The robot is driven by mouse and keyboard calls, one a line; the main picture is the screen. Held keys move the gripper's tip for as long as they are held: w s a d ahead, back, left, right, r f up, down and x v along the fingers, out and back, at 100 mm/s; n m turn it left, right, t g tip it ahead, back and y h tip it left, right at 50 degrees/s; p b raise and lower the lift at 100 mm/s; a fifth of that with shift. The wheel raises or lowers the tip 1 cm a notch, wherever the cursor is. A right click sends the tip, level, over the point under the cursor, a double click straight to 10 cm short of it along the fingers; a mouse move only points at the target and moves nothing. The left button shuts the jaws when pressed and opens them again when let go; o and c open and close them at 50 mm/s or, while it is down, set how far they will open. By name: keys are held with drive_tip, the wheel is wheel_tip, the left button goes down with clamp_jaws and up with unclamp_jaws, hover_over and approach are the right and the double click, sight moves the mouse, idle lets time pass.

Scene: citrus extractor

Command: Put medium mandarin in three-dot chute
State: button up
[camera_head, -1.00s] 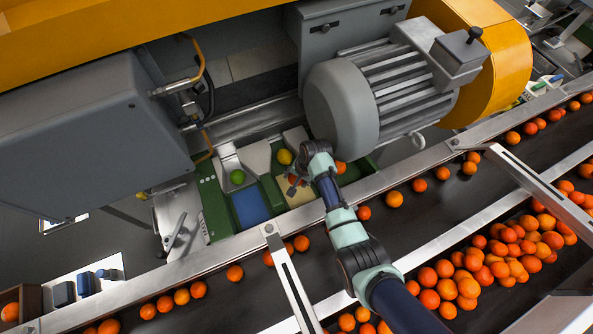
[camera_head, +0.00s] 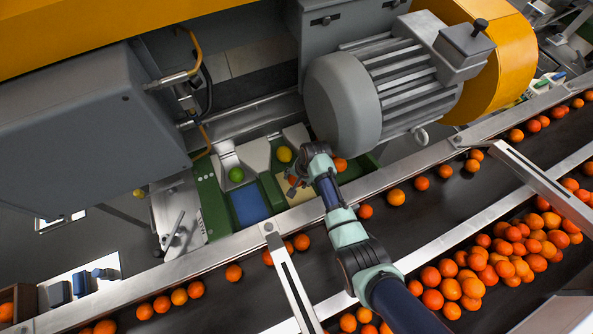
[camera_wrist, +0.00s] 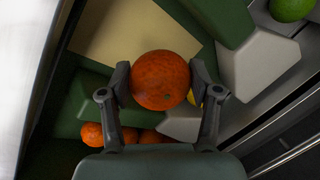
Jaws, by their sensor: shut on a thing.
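An orange mandarin (camera_wrist: 160,80) is between the two fingers of my gripper (camera_wrist: 161,84) in the wrist view. The fingers are shut on its sides. In the head view my gripper (camera_head: 297,181) is over the tan-floored bay (camera_head: 303,192), and the mandarin is mostly hidden by the wrist. The tan floor also shows in the wrist view (camera_wrist: 125,30). Left of it is a blue-floored bay (camera_head: 249,204) between green walls. Small pale dots show on the green wall (camera_head: 208,195) at its left; I cannot count them surely.
A green fruit (camera_head: 236,174) and a yellow fruit (camera_head: 284,155) lie at the pale chute tops. Several oranges (camera_wrist: 92,134) lie behind a green wall. The grey motor (camera_head: 343,100) stands close beside my wrist. A metal rail (camera_head: 220,248) and fruit-laden conveyor run in front.

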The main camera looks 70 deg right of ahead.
sight(297, 189)
drive_tip(key=shift+f+b, duration=2.2)
drive_tip(key=shift+f, duration=0.9)
drive_tip(key=o, duration=1.3)
drive_tip(key=shift+r, duration=0.1)
drive_tip(key=v, duration=1.2)
